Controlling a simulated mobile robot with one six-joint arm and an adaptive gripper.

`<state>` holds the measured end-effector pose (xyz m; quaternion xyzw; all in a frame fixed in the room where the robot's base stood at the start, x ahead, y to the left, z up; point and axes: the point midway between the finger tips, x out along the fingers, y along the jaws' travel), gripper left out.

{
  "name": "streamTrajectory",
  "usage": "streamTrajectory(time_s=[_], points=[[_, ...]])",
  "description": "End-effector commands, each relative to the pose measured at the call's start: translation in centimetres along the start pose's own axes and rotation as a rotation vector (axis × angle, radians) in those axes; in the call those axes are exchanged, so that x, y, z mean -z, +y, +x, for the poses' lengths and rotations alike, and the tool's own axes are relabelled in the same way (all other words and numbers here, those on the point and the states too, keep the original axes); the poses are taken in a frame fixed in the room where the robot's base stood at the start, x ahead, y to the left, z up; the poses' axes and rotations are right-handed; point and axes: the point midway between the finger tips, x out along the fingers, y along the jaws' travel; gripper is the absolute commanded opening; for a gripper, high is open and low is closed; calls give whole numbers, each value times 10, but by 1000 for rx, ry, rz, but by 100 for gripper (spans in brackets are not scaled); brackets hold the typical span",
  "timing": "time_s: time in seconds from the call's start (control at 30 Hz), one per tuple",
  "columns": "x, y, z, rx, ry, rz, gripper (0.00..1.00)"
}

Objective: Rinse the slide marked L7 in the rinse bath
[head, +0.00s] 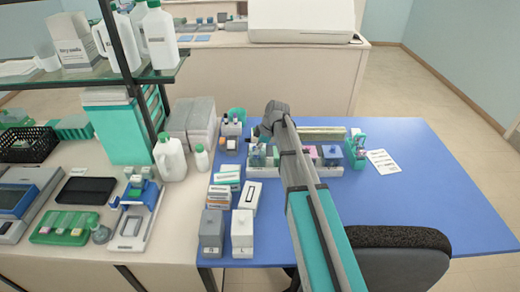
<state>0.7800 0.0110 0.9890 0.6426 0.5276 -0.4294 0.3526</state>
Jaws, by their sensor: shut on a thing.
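A row of small staining baths stands on a white base (328,171) on the blue bench top, with a pink one and a blue one (332,154) to the right of my arm. Which one is the rinse bath I cannot tell. My arm reaches across the row and hides its middle. My gripper (263,132) is at the far end of the arm, above the back left of the row. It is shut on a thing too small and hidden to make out. The L7 mark cannot be read anywhere.
Several boxes and two lidded containers (242,232) stand left of my arm. A white jug (170,157) stands further left. The bench's right side is clear; a dark chair (395,238) is in front.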

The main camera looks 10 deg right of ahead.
Motion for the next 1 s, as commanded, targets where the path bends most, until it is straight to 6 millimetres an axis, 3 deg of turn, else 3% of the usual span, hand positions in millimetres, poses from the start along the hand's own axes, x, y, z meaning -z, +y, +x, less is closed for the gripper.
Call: streamTrajectory(time_s=[0.1,1.0], points=[[6,0,-14,0,0,0,0],[32,0,-78,0,0,0,0]])
